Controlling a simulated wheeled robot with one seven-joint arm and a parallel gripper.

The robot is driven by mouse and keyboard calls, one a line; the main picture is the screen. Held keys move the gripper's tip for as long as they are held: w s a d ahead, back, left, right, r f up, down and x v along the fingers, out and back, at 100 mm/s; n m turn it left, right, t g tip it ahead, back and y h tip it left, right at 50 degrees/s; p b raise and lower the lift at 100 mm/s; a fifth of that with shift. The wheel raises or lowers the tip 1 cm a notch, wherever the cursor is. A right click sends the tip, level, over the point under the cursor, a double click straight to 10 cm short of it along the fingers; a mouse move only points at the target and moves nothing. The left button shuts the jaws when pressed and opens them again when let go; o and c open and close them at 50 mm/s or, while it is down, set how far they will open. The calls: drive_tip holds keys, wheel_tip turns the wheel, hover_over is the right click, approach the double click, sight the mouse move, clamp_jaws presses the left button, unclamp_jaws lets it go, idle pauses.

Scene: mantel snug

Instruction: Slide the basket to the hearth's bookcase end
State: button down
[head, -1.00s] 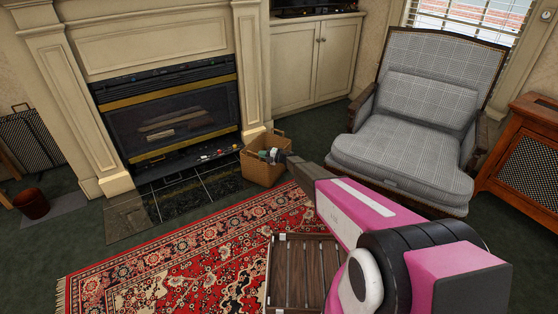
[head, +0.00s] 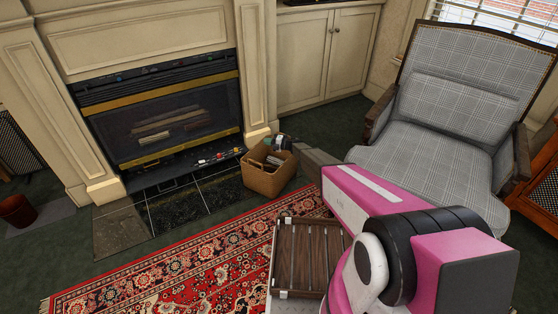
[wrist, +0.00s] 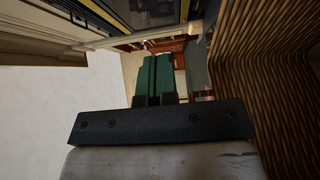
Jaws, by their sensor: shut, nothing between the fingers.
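The brown wicker basket (head: 262,183) stands upright at the right end of the dark tiled hearth (head: 185,207), in front of the fireplace's right pillar. Some items show inside it. My gripper (head: 281,142) is at the basket's far right rim in the head view, its tip partly hard to make out. In the wrist view, my green fingers (wrist: 155,78) are together and empty, and the basket's woven wall (wrist: 268,85) runs close along the right side. I cannot tell whether they touch. No bookcase can be clearly made out.
A plaid armchair (head: 440,125) stands right of the basket. A pale cabinet (head: 325,62) is behind it. A patterned red rug (head: 190,265) lies in front of the hearth. A reddish bin (head: 17,211) is at far left. The hearth left of the basket is clear.

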hover_over(279, 172)
drive_tip(key=s+d, duration=0.2)
drive_tip(key=d, duration=0.2)
drive_tip(key=f, duration=1)
drive_tip(key=shift+w+a, duration=0.15)
drive_tip(key=shift+a, duration=0.25)
drive_tip(key=shift+w+a, duration=0.25)
drive_tip(key=shift+w, duration=0.1)
drive_tip(key=w+a, duration=0.4)
drive_tip(key=w, duration=0.3)
drive_tip(key=shift+w+a, duration=0.15)
drive_tip(key=shift+a, duration=0.25)
